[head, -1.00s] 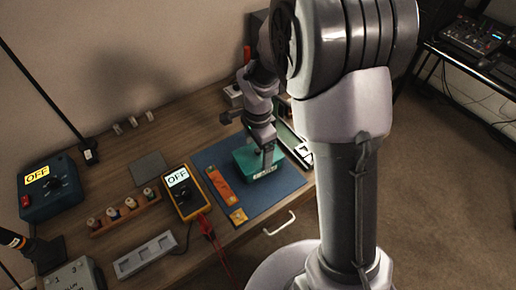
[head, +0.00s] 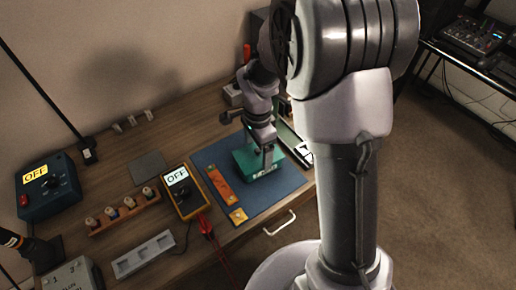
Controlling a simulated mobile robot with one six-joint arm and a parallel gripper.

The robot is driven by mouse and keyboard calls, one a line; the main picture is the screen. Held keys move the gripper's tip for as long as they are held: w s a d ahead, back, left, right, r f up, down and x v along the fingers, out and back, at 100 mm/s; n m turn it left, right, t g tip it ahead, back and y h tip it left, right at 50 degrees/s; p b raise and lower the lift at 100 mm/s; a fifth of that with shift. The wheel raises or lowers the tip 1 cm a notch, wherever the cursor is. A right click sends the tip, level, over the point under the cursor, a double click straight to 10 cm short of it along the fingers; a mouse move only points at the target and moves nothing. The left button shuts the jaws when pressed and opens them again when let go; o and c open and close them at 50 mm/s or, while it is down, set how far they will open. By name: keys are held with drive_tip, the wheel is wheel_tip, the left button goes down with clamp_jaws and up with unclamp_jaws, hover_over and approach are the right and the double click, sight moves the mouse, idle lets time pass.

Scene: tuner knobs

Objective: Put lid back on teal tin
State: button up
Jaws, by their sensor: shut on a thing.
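The teal tin (head: 243,162) sits on the blue mat (head: 278,187) at the right part of the bench, with a pale label on its front side. My gripper (head: 265,160) points down over the tin, its fingers at the tin's top. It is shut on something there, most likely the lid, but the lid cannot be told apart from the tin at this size. My wrist hides part of the tin's top and back.
On the mat, left of the tin, lie an orange strip (head: 222,188) and a small orange-yellow piece (head: 238,216). A yellow meter (head: 184,193) reading OFF stands left of the mat. A rack of knobs (head: 124,211) and a blue box (head: 48,188) are further left.

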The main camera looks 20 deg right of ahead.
drive_tip(key=o, duration=1.2)
wheel_tip(320, 180, up, 17)
drive_tip(key=p, duration=0.7)
drive_tip(key=s+a+r+n+t, duration=0.1)
drive_tip(key=s+r+n+t, duration=0.1)
drive_tip(key=s, duration=0.4)
drive_tip(key=s+a+r+n+t+y+b, duration=0.1)
drive_tip(key=s+r+n+t, duration=0.1)
drive_tip(key=s+r+n, duration=0.2)
drive_tip(key=s+a+r+n+t+y, duration=0.1)
drive_tip(key=s+a+r+n, duration=0.1)
drive_tip(key=s+n, duration=0.3)
drive_tip(key=s+r, duration=0.1)
drive_tip(key=s, duration=0.3)
drive_tip(key=shift+r+t, duration=0.15)
drive_tip(key=shift+t, duration=0.25)
